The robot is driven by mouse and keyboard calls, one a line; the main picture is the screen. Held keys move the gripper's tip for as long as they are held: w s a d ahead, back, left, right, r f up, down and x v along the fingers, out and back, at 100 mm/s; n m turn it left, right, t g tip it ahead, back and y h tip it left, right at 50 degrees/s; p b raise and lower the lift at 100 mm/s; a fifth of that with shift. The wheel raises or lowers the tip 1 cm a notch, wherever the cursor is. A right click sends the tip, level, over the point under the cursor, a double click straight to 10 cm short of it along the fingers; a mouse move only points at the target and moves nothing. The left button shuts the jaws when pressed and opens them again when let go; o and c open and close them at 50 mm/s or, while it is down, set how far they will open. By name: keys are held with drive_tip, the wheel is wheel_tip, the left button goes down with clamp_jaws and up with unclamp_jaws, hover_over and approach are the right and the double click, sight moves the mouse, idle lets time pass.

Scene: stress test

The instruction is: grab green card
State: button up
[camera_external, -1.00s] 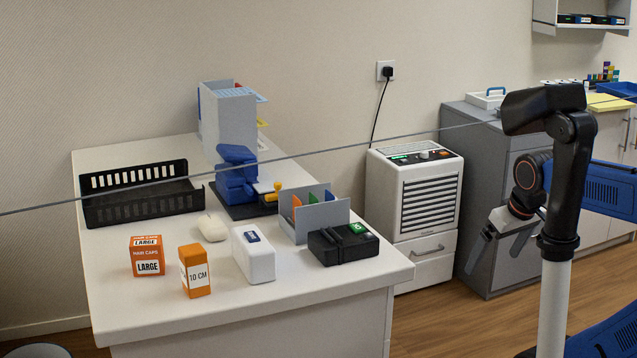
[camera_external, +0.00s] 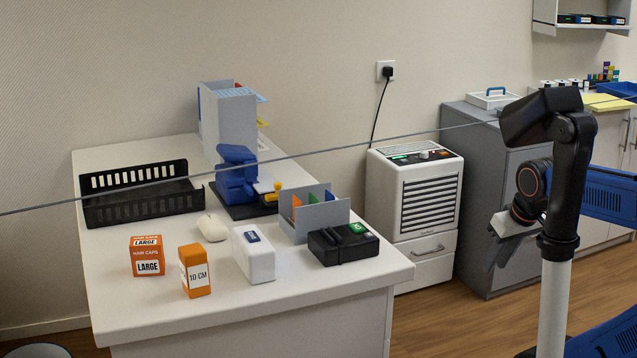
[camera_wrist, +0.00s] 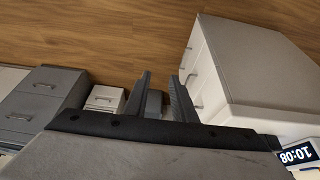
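My gripper (camera_external: 500,250) is at the right, off the desk and well apart from the holder. In the wrist view my gripper (camera_wrist: 163,82) has its two dark fingers apart with nothing held between them. The green card is not visible in the wrist view.
A black device (camera_external: 343,245) with a green patch stands in front of the holder, and a white box (camera_external: 253,256) left of it. A blue stapler-like device (camera_external: 237,180) is behind. A white cabinet (camera_external: 413,205) stands beyond the desk. Floor (camera_external: 440,310) between desk and arm is clear.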

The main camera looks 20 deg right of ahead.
drive_tip(key=w+a+r, duration=0.5)
drive_tip(key=w+r, duration=0.4)
wheel_tip(320, 180, up, 12)
drive_tip(key=r, duration=0.1)
hover_over(315, 197)
drive_tip(key=s, duration=0.5)
drive_tip(key=x, duration=1.1)
drive_tip(key=shift+w+f, duration=0.2)
drive_tip(key=shift+f, duration=0.15)
drive_tip(key=f, duration=0.4)
drive_tip(key=shift+w+f, duration=0.15)
drive_tip(key=shift+w, duration=0.2)
drive_tip(key=shift+w+f, duration=0.25)
drive_tip(key=shift+f, duration=0.3)
drive_tip(key=shift+c, duration=0.7)
clamp_jaws()
